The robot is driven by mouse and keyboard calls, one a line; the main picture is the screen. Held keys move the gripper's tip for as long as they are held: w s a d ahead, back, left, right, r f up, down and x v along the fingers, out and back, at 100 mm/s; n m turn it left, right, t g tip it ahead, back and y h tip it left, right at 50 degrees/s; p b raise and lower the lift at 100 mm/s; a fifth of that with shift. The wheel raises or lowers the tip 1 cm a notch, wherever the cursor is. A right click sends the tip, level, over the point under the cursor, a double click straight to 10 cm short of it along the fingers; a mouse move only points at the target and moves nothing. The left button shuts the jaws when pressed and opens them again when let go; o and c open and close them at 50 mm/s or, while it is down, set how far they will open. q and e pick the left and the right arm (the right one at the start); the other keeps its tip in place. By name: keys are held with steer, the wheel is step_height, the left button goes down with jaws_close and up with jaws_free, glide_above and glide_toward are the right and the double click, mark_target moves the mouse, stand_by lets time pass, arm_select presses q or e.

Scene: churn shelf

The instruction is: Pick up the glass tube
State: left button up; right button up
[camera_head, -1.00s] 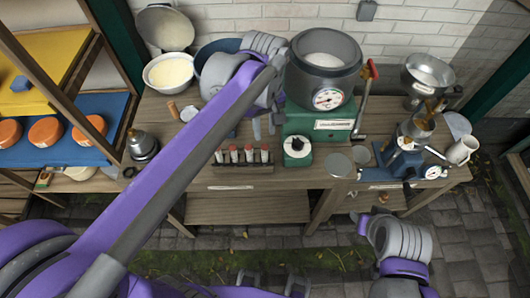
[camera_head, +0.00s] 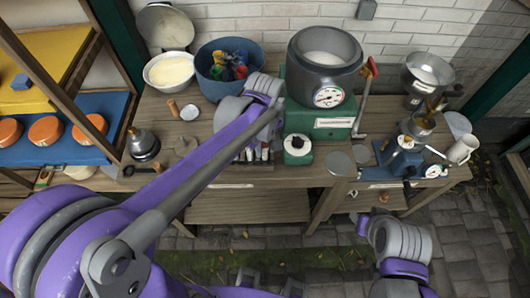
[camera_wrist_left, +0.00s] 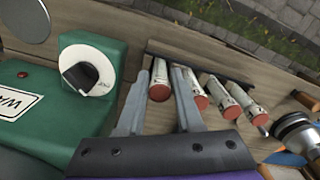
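One tube (camera_wrist_left: 159,84) lies between the fingers of my left gripper (camera_wrist_left: 162,73), which is open. I cannot tell whether either finger touches it. The other tubes (camera_wrist_left: 228,103) are right of the fingers. In the head view, my left arm covers part of the rack, and a few tubes (camera_head: 265,154) show beside it. My right gripper (camera_head: 363,226) is low at the right, away from the bench; its fingers are unclear.
A green machine (camera_head: 320,124) with a grey pot and a dial box (camera_head: 298,150) stand close right of the tubes. A blue tub (camera_head: 213,87) and a white bowl (camera_head: 171,72) stand behind. A metal pot-like item (camera_head: 143,145) is left on the bench.

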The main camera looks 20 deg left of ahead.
arm_select(q)
steer(key=shift+c, duration=0.3)
jaws_close()
step_height(320, 180, up, 10)
steer(key=shift+r, duration=0.1)
stand_by(0.4)
steer(key=shift+w+p, duration=0.1)
steer(key=shift+p, duration=0.2)
